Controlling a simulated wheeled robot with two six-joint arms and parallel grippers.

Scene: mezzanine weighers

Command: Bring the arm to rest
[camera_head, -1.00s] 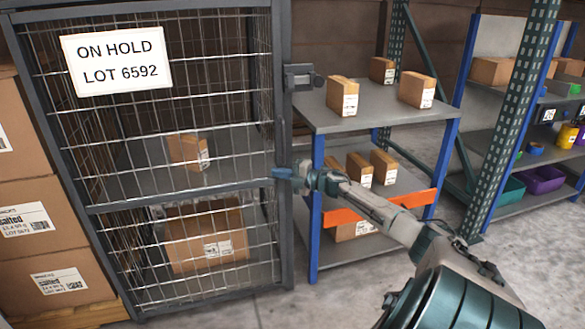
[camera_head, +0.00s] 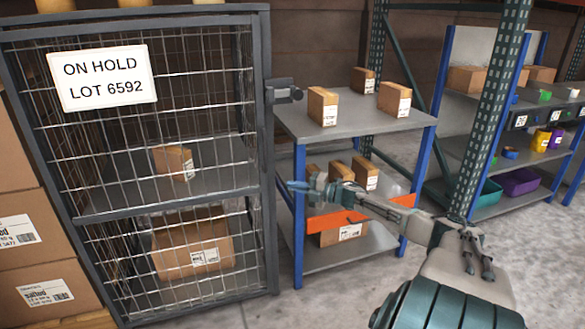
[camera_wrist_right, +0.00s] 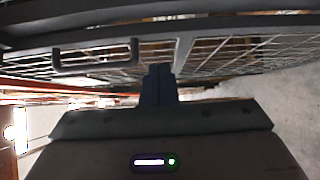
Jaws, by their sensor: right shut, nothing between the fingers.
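My right gripper (camera_head: 303,188) is shut and empty, with its blue-tipped fingers pointing left toward the cage's right post. It shows in front of the blue-legged shelf, above its orange bar. In the right wrist view its fingers (camera_wrist_right: 158,85) are together, with the cage mesh beyond them. My right arm (camera_head: 440,245) reaches in from the lower right. My left gripper is not in either view.
A grey mesh cage (camera_head: 262,150) with an "ON HOLD LOT 6592" sign (camera_head: 104,78) stands left, its door shut, boxes inside. A blue-legged shelf (camera_head: 350,128) with cartons stands beside it. Stacked boxes (camera_head: 40,285) are at far left. Grey floor (camera_head: 330,300) is open in front.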

